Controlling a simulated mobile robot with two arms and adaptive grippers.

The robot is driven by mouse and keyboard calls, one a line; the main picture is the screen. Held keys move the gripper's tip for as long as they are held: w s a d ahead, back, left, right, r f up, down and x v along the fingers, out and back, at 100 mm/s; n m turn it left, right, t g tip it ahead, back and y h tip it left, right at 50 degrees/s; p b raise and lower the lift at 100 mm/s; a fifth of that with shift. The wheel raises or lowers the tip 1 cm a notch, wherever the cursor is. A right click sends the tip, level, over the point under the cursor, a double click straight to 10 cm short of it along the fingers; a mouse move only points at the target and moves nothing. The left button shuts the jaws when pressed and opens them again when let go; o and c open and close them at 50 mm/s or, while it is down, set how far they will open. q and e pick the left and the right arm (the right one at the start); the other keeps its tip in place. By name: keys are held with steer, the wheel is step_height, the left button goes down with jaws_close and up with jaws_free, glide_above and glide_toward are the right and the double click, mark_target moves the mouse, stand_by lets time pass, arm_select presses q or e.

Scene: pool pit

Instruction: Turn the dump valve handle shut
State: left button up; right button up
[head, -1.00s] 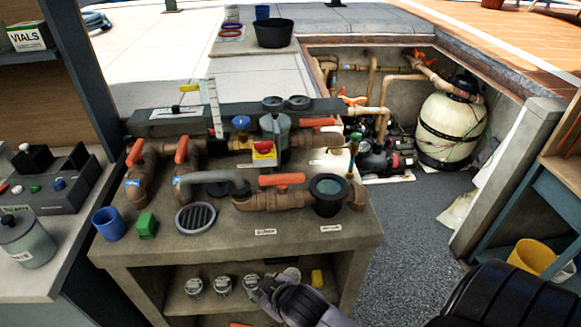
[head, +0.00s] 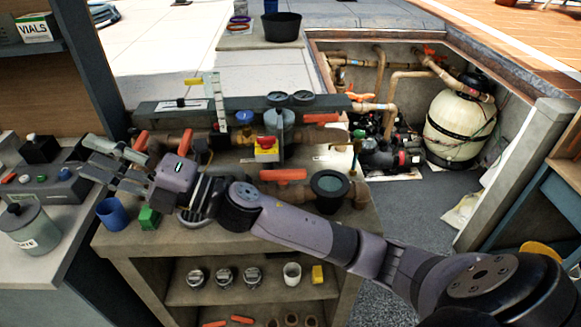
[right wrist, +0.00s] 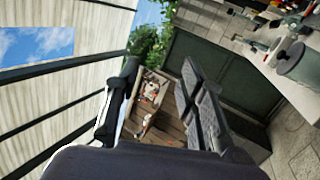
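Several orange lever handles sit on the brown pipework of the workbench. One orange handle (head: 283,175) lies level along the front pipe, and another orange handle (head: 320,117) lies level at the back right. Two upright orange handles, left (head: 140,140) and right (head: 185,143), stand partly behind my right gripper. I cannot tell which belongs to the dump valve; no readable label shows. My right gripper (head: 100,160) is over the bench's left side, pointing left, fingers apart and empty. The right wrist view also shows the open fingers (right wrist: 160,72). My left gripper is not in view.
A blue cup (head: 112,214) and a green block (head: 149,218) stand below my right gripper. A grey canister (head: 30,228) is on the left counter. A black-rimmed cup (head: 330,186) stands near my forearm.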

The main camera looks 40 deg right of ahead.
steer(key=s+a+n+g+y, duration=0.2)
steer(key=s+a+n+g, duration=0.15)
steer(key=n+g, duration=0.75)
steer(key=n+g+h, duration=0.3)
steer(key=n+h, duration=0.4)
steer(key=h, duration=1.4)
glide_above(290, 171)
step_height(290, 171, down, 18)
steer(key=shift+r+p, duration=0.2)
steer(key=shift+p, duration=0.9)
steer(key=shift+c, duration=0.4)
jaws_close()
